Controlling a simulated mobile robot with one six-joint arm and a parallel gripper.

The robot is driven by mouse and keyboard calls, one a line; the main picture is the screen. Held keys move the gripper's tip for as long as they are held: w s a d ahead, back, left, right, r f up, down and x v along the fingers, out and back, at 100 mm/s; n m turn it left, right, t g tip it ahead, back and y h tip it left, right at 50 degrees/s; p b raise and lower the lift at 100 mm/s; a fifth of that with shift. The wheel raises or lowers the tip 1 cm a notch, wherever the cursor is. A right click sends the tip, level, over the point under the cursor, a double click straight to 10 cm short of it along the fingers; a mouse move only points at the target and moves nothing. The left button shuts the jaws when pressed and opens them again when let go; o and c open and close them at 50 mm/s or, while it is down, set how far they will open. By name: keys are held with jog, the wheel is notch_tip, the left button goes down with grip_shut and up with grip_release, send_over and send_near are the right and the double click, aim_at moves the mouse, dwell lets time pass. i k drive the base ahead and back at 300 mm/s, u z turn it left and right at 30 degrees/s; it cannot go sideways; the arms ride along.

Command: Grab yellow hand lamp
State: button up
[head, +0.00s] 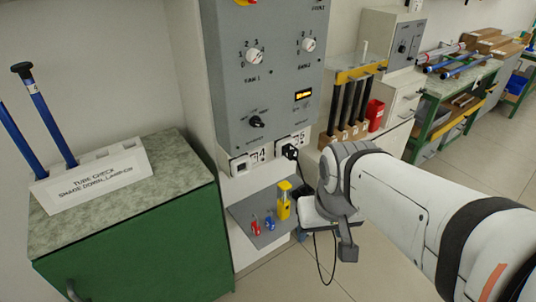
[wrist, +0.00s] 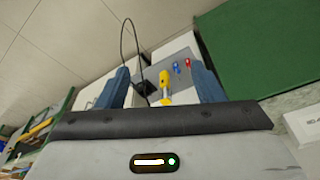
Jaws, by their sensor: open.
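The yellow hand lamp (head: 284,208) stands upright on a small grey shelf (head: 245,213) below the grey control panel. In the wrist view the lamp (wrist: 164,84) shows between my two blue fingers, with its lower part close above the gripper body's edge. My gripper (head: 301,213) is open and just right of the lamp in the head view; its fingers are partly hidden there by my wrist. In the wrist view my gripper (wrist: 163,84) has nothing clasped. I cannot tell whether the lamp is fully within the fingers' depth.
A red item (head: 255,227) and a blue item (head: 270,222) lie on the shelf left of the lamp. A black plug (head: 290,152) sits above, and a dark cable (head: 320,262) loops below my gripper. A green cabinet (head: 130,245) stands left.

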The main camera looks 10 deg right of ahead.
aim_at(284, 203)
jog(key=u, duration=0.1)
jog(key=k, duration=0.9)
jog(key=z, duration=0.5)
jog(key=i, duration=1.6)
jog(key=u, duration=0.8)
